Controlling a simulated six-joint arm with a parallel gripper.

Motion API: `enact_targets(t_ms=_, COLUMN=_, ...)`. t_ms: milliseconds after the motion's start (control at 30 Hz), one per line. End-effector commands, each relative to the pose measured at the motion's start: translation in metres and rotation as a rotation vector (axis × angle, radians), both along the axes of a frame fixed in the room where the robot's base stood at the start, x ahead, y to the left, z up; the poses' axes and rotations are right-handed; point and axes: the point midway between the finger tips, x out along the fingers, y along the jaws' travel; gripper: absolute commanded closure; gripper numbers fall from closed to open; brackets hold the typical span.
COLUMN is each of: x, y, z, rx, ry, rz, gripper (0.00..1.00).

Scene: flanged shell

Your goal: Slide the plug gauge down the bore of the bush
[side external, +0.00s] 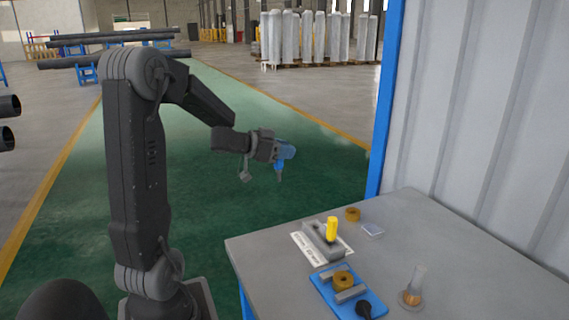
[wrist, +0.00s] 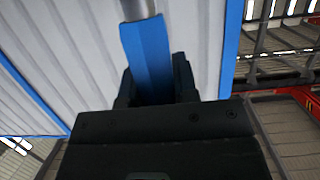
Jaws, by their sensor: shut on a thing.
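My gripper (side external: 278,154) is held up over the green floor, left of the bench and well above its top. It is shut on the plug gauge (side external: 279,166), which has a blue handle and a grey end pointing down in the side view. In the wrist view the blue handle (wrist: 147,55) stands between my dark jaws (wrist: 155,85), with the grey end at the top edge. A brass-coloured bush (side external: 343,278) sits between grey blocks on a blue fixture (side external: 374,301) on the bench. The gauge is far from it. The inside of the bore cannot be made out.
A corrugated wall (side external: 480,110) stands behind.

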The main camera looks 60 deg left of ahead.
Motion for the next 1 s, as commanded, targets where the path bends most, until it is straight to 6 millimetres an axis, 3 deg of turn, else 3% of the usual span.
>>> enact_targets(t_ms=267, x=0.028, y=-0.062, z=-0.004, rx=-0.001, ry=0.001, rz=-0.223, gripper=0.98)
enact_targets(t_ms=367, x=0.038, y=-0.097, z=-0.003, rx=0.002, ry=-0.002, rz=-0.344, gripper=0.98)
enact_targets(t_ms=500, x=0.048, y=-0.157, z=-0.003, rx=0.003, ry=-0.002, rz=-0.554, gripper=0.98)
enact_targets(t_ms=700, x=0.047, y=-0.227, z=-0.004, rx=0.002, ry=0.001, rz=-0.804, gripper=0.98)
enact_targets(t_ms=1000, x=0.035, y=-0.288, z=-0.004, rx=-0.001, ry=0.006, rz=-1.032, gripper=0.98)
